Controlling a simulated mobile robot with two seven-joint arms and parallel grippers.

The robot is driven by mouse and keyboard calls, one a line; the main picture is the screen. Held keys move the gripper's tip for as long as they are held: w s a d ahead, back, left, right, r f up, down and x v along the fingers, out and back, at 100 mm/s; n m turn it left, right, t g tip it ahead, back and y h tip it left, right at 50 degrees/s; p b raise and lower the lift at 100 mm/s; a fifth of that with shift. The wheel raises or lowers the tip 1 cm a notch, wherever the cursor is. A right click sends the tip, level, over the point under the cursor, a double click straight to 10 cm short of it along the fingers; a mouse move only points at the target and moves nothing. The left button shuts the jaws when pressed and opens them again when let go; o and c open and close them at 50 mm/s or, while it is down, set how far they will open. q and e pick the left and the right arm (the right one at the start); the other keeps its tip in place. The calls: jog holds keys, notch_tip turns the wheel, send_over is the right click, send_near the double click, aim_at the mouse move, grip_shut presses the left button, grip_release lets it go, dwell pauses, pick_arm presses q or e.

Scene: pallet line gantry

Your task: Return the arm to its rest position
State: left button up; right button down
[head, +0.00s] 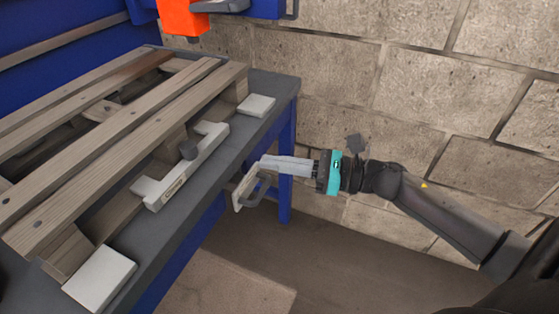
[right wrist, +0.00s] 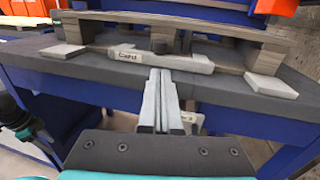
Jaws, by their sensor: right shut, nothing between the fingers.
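My right arm comes in from the right in the head view, and its right gripper (head: 265,164) is at the front edge of the grey-topped table, out over the floor. Its two pale fingers are together with nothing between them. The right wrist view shows the closed fingers of the right gripper (right wrist: 160,73) pointing at the table's front edge. A light plate with a loop handle (head: 245,190) shows just below the fingertips; I cannot tell whether they touch. My left gripper does not show in the head view.
A wooden pallet (head: 120,115) lies on the blue-legged table (head: 268,88). A pale notched bar (head: 180,170) and flat pale pads (head: 100,278) are along its front edge. A block wall (head: 440,90) is behind; floor is open at the front.

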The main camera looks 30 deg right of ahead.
jog(key=shift+s+d, duration=0.25)
dwell(0.4)
